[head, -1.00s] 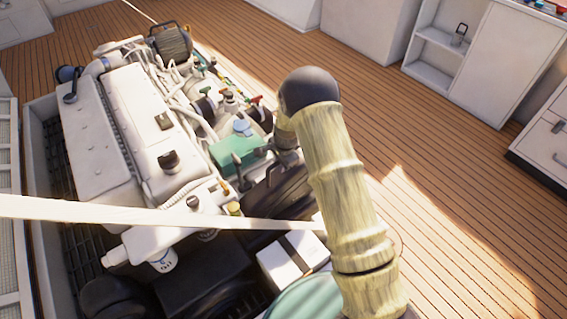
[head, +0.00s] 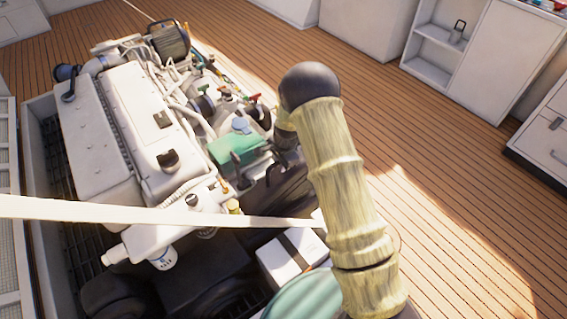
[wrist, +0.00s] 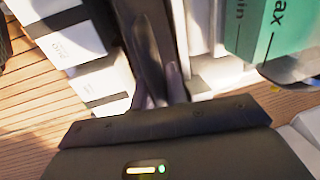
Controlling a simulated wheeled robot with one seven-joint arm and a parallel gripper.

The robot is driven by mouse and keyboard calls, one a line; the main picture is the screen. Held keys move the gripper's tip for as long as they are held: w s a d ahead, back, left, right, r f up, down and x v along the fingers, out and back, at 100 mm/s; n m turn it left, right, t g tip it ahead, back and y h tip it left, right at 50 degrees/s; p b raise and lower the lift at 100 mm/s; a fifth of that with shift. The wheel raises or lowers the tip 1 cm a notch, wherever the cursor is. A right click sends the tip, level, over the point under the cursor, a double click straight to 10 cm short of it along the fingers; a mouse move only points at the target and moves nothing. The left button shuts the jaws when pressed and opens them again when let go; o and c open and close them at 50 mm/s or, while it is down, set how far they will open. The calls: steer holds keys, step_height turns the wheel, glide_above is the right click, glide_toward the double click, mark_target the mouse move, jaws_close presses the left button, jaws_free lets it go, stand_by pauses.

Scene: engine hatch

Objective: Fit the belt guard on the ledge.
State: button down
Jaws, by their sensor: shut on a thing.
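In the wrist view my gripper (wrist: 160,98) is shut on a dark, narrow, plate-like piece (wrist: 150,40), which I take to be the belt guard. The piece runs away from the fingers towards the top of the picture. In the head view my gripper is mostly hidden behind my arm, near the right side of the engine (head: 130,130). The guard's outline cannot be told from the dark engine parts there. The ledge cannot be made out clearly in either view.
A green tank (head: 235,147) with level marks stands close to my gripper; it also shows in the wrist view (wrist: 268,30). A white box with a dark strap (head: 290,258) is nearer. A pale beam (head: 130,212) crosses the hatch. Plank floor (head: 460,190) lies right.

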steer(key=shift+f, duration=0.2)
stand_by(0.4)
steer(key=c, duration=1.3)
jaws_free()
steer(key=shift+s+d+f, duration=0.1)
steer(key=shift+s, duration=0.05)
